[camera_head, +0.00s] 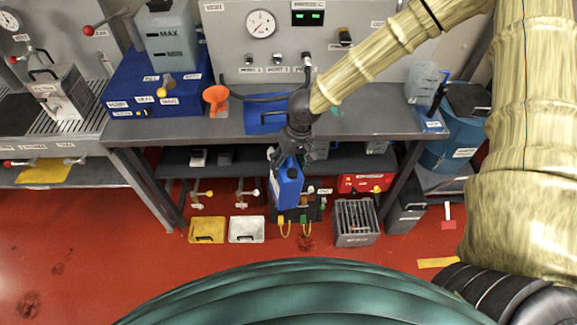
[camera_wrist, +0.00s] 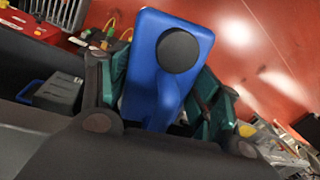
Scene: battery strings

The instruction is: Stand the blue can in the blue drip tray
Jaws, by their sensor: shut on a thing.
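The blue can (camera_head: 287,187) hangs below my gripper (camera_head: 287,158), roughly upright, in front of the bench and lower than its top. In the wrist view the blue can (camera_wrist: 150,55) with its round black cap sits between the two green-padded fingers of my gripper (camera_wrist: 160,100), which are shut on it. A flat blue tray (camera_head: 258,124), which looks like the blue drip tray, lies on the bench top behind my wrist. My arm hides part of it, and a dark hose or handle crosses it.
The grey bench top (camera_head: 225,129) has its front edge behind the can. An orange funnel (camera_head: 215,97) stands left of the blue tray. A yellow tray (camera_head: 206,230), a white tray (camera_head: 246,229) and a grey crate (camera_head: 356,222) are on the red floor. Open floor lies at left.

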